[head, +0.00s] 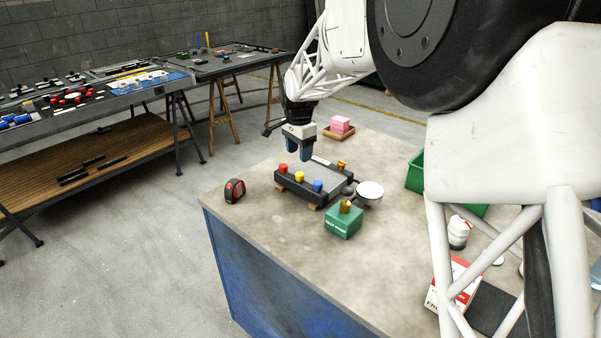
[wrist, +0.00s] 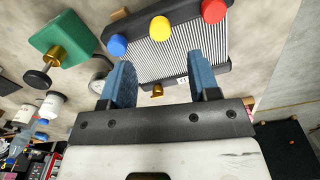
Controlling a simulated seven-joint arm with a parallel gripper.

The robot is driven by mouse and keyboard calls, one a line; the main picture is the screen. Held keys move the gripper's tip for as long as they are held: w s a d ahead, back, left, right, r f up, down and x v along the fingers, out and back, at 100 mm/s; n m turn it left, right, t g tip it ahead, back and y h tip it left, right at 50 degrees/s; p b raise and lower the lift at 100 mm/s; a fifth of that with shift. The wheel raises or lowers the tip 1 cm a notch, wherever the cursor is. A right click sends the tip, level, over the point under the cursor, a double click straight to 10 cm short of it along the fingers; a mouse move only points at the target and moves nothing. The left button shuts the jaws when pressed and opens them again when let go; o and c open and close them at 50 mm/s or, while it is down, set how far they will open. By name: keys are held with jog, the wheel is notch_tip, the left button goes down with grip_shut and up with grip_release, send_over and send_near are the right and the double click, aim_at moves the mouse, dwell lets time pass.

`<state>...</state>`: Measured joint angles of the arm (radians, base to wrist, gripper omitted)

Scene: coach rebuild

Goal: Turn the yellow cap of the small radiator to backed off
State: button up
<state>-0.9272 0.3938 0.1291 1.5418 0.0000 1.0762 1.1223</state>
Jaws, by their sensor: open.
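The small radiator (head: 327,178) lies flat on the workbench, a grey finned core between black end tanks. Along its near tank stand a red cap (head: 283,169), the yellow cap (head: 299,177) and a blue cap (head: 318,186). In the wrist view the yellow cap (wrist: 160,28) sits between the blue cap (wrist: 117,45) and the red cap (wrist: 213,10). A brass fitting (head: 341,165) is on the far tank. My gripper (head: 299,155) is open and empty above the radiator, its blue fingers apart and clear of the caps. The wrist view shows the fingers (wrist: 163,80) over the fins.
A green box with a brass fitting (head: 344,221) stands close to the radiator's right near side. A round silver-topped part (head: 369,193) is beside it. A tape measure (head: 235,190) lies to the left. Pink blocks (head: 341,124) sit on a tray behind. The bench front is clear.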

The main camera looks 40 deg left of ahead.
aim_at(299, 174)
jog(key=shift+f, duration=0.15)
jog(key=shift+f, duration=3.8)
jog(key=c, duration=0.9)
